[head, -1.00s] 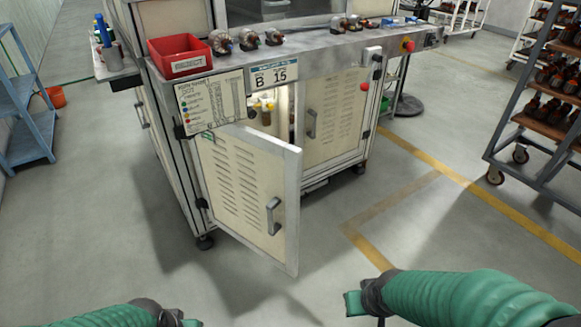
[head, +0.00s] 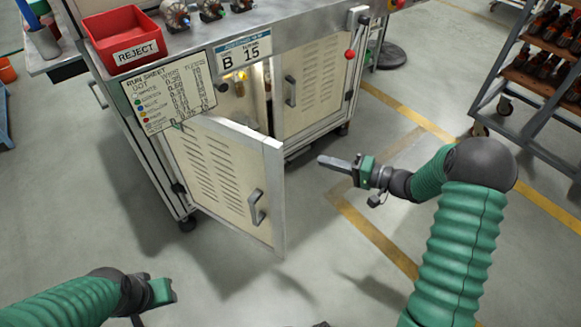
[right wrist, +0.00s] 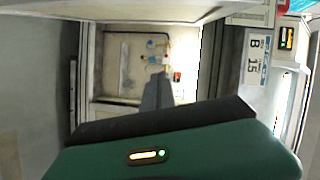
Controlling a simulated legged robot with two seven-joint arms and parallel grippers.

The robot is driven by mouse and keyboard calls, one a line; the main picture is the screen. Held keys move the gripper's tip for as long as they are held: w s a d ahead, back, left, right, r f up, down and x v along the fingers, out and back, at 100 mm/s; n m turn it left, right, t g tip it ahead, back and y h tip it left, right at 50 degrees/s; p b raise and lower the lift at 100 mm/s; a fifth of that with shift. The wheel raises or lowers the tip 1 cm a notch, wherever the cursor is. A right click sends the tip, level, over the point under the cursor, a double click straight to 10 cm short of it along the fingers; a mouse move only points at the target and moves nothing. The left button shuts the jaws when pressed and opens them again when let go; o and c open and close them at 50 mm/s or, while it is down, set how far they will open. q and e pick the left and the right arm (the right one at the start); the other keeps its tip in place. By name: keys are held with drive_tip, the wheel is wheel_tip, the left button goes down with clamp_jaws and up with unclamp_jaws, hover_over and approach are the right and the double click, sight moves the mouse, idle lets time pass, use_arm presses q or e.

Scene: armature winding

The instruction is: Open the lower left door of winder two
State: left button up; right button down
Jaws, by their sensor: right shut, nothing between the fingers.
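The lower left door (head: 215,175) of the winder is a cream panel with louvre slots and a grey handle (head: 257,207). It stands partly open, hinged at its left, swung out toward me. My right gripper (head: 322,160) is shut and empty, to the right of the door's free edge and apart from it in the head view. In the right wrist view its fingers (right wrist: 157,92) point toward the lit cabinet interior (right wrist: 135,60). My left gripper (head: 165,291) is low at the left, away from the door; its fingers are not clear.
The right cabinet door (head: 310,90) is closed. A red reject bin (head: 125,38) and several small armatures stand on the winder's top. A run sheet (head: 168,92) hangs above the open door. A shelf rack (head: 535,75) stands at the right. The floor in front is clear.

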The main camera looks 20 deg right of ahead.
drive_tip(key=s+g+y, duration=0.1)
drive_tip(key=s+y, duration=0.2)
drive_tip(key=s, duration=0.2)
drive_tip(key=w+a+b, duration=0.3)
drive_tip(key=a+b, duration=0.2)
drive_tip(key=a, duration=0.5)
drive_tip(key=shift+w+a+r+m+b, duration=0.15)
drive_tip(key=shift+a+r+m+b, duration=0.2)
drive_tip(key=shift+a+m, duration=0.05)
